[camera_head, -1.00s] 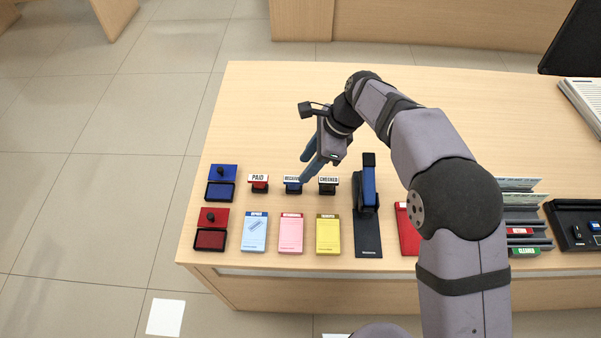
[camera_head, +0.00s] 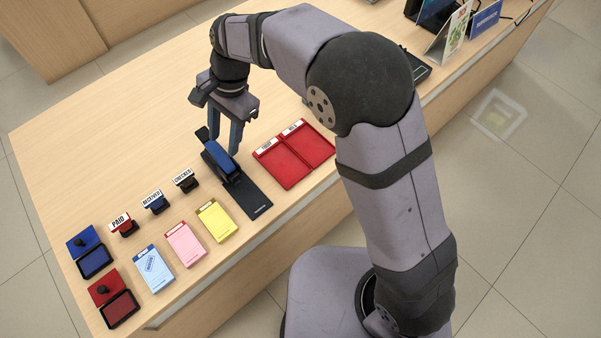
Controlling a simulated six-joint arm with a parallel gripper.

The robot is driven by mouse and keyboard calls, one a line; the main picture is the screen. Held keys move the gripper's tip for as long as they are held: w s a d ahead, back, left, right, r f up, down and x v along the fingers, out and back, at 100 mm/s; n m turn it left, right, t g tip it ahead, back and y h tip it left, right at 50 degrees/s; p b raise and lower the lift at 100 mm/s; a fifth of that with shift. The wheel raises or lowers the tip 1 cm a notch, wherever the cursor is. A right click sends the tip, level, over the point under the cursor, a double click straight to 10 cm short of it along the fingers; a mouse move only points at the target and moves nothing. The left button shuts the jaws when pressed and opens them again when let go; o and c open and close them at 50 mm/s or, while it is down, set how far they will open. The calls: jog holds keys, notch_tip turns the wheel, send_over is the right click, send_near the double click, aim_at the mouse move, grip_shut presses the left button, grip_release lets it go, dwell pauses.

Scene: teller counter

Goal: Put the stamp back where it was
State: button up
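Three labelled stamps stand in a row on the counter: a red PAID stamp (camera_head: 123,224), a blue RECEIVED stamp (camera_head: 155,202) and a black CHECKED stamp (camera_head: 185,180). I cannot tell which one the task means. My gripper (camera_head: 224,146) is to the upper right of the row, away from the stamps. Its two blue fingers point down and are spread apart, with no stamp seen between them. The fingers overlap the view of a blue stapler-like device (camera_head: 219,161) on a dark base (camera_head: 247,199); I cannot tell whether they touch it.
Blue (camera_head: 154,270), pink (camera_head: 185,245) and yellow (camera_head: 216,221) pads lie in front of the stamps. The blue pad bears a mark. Blue (camera_head: 95,262) and red (camera_head: 119,308) ink pads lie at left. Red trays (camera_head: 294,155) lie right of the stapler-like device. The counter behind is clear.

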jog(key=w+d+n, duration=0.1)
jog(key=d+n, duration=0.1)
jog(key=d, duration=1.1)
jog(key=s+d+f+n+h, duration=0.1)
jog(key=s+d, duration=0.3)
jog(key=d, duration=0.3)
jog(key=s+d+f+n+t, duration=0.1)
jog(key=s+d+n, duration=0.1)
jog(key=d, duration=0.5)
jog(key=s+d+f+n+h, duration=0.1)
jog(key=s+d, duration=0.4)
jog(key=d, duration=0.2)
jog(key=shift+s+d+f+n+h, duration=0.2)
jog(key=shift+s+d+n+h, duration=0.1)
jog(key=shift+s+n, duration=0.1)
notch_tip(320, 180, up, 5)
jog(key=p, duration=0.5)
jog(key=shift+r, duration=0.15)
